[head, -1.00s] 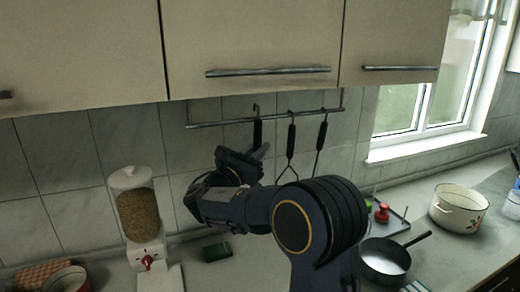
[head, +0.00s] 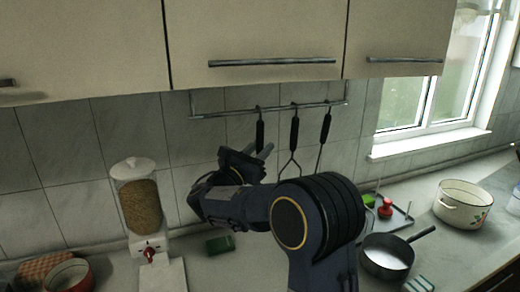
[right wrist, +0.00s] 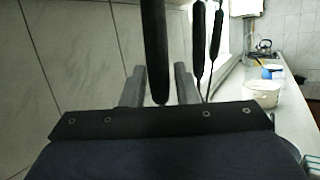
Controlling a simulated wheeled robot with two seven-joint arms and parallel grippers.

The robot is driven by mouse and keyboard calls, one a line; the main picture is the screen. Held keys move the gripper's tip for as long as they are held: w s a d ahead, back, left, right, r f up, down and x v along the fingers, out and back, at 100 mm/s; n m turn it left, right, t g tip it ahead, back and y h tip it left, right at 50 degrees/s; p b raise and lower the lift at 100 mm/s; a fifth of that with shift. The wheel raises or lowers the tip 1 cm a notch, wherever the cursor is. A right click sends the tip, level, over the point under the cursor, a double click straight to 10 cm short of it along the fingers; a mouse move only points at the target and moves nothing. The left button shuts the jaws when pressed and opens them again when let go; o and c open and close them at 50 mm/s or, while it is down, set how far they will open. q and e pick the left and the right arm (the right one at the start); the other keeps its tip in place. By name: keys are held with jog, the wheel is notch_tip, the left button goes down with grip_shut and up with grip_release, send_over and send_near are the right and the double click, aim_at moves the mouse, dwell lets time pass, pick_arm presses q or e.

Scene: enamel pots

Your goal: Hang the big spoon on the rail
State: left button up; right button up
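The big spoon shows as a black handle (head: 260,134) hanging upright by its hook from the metal rail (head: 225,114), left of two other hanging utensils. Its lower part is hidden behind my right gripper. My right gripper (head: 268,148) is just below and beside the handle, its fingers apart. In the right wrist view, the handle (right wrist: 155,45) stands between the two fingers, with a gap on each side. My left gripper is not in view.
Cabinets (head: 260,35) overhang the rail closely. A whisk-like utensil (head: 294,130) and another black-handled one (head: 325,128) hang to the right. A grain dispenser (head: 140,205), a saucepan (head: 387,262) and a white pot (head: 462,210) stand on the counter.

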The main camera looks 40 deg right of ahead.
jog(key=shift+o, duration=1.2)
jog(key=b+v, duration=0.2)
jog(key=v, duration=0.5)
jog(key=s+d+f+m+g+y, duration=0.1)
jog(key=s+f+m+g+y, duration=0.1)
jog(key=s+f+m+y, duration=0.55)
jog(key=s+d+f+m+g+y, duration=0.2)
jog(key=s+f+y, duration=0.3)
jog(key=s+f, duration=0.5)
jog(key=s+a+f+m+t+y, duration=0.2)
jog(key=s+a+m+y, duration=0.3)
jog(key=a, duration=0.5)
jog(key=s+a+f+m+t+y, duration=0.2)
jog(key=s+a+m+y, duration=0.3)
jog(key=a, duration=0.5)
jog(key=shift+f+m+y, duration=0.2)
jog(key=shift+m+y, duration=0.65)
jog(key=shift+m, duration=0.4)
jog(key=shift+s+a, duration=0.1)
jog(key=shift+s, duration=0.05)
jog(key=shift+c, duration=0.5)
